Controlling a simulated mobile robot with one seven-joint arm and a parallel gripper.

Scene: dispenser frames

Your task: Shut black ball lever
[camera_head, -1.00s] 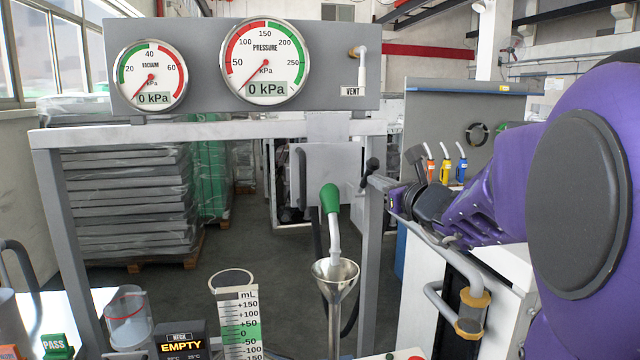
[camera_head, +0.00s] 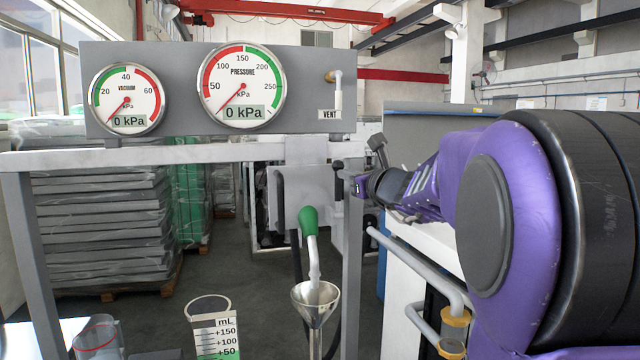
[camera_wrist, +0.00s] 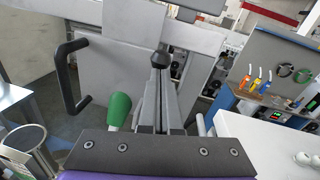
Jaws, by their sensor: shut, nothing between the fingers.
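The black ball lever (camera_head: 338,166) shows as a small dark knob by the right post of the grey frame. In the wrist view its black ball (camera_wrist: 162,58) stands straight ahead, just beyond the fingertips. My gripper (camera_head: 354,181) points left toward the lever, close to it. In the wrist view my gripper (camera_wrist: 160,78) is shut and empty, its fingers reaching up to the ball. I cannot tell whether they touch it. Much of the lever's stem is hidden behind the fingers.
A green-handled nozzle (camera_head: 309,222) stands over a metal funnel (camera_head: 315,297), left of my gripper. A black handle (camera_wrist: 68,75) is on the grey panel. Above are the pressure gauge (camera_head: 242,84) and vacuum gauge (camera_head: 126,98). A white cabinet with pipes (camera_head: 420,265) stands below my arm.

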